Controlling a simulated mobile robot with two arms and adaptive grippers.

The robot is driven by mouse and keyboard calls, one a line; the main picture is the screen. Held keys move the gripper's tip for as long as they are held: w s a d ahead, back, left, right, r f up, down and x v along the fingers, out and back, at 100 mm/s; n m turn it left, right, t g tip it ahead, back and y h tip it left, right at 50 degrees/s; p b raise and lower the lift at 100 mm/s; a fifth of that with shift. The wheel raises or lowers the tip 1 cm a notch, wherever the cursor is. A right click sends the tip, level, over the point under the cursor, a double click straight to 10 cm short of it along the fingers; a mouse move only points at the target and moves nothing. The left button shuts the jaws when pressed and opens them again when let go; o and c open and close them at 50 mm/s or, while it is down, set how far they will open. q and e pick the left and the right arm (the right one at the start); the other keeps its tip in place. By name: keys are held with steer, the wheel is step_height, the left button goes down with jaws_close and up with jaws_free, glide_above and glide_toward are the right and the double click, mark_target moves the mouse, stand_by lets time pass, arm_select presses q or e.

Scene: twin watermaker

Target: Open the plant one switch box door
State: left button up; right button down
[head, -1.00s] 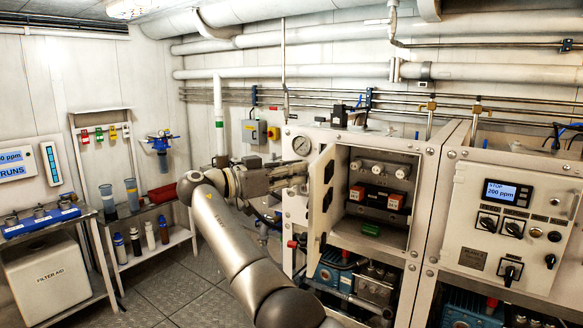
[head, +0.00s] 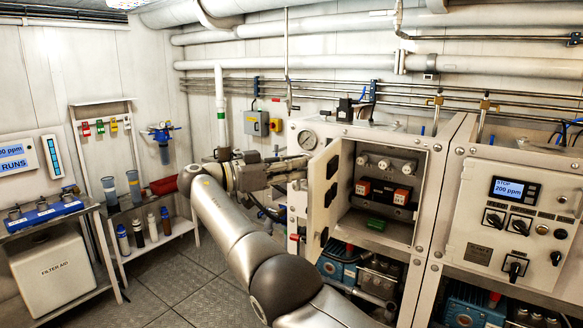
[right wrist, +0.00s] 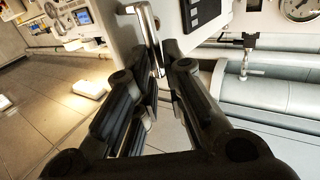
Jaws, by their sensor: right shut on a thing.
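The switch box door (head: 322,192) stands swung well open, out to the left of the box. Inside the switch box (head: 384,190) I see white round fittings, red-and-white blocks and a green part. My right gripper (head: 303,168) is on the outer face of the door. In the right wrist view, the fingers of my right gripper (right wrist: 162,78) are shut on the metal door handle (right wrist: 149,35), a bar on the light door panel (right wrist: 120,30). In the head view the handle is hidden behind the gripper and door. My left gripper is not in view.
A control panel (head: 515,215) with a display reading STOP 200 ppm is right of the box. A pressure gauge (head: 307,139) is above left of the door. Shelves with bottles and a white filter aid box (head: 52,268) stand left. Floor (head: 170,285) between is clear.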

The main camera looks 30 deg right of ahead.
steer(key=shift+d+r, duration=0.2)
steer(key=shift+r, duration=0.2)
steer(key=c, duration=1.7)
jaws_free()
steer(key=shift+w+d, duration=0.1)
steer(key=shift+o, duration=0.7)
steer(key=shift+d+f, duration=0.15)
steer(key=shift+d, duration=0.15)
steer(key=shift+a+f, duration=0.1)
steer(key=shift+f, duration=0.2)
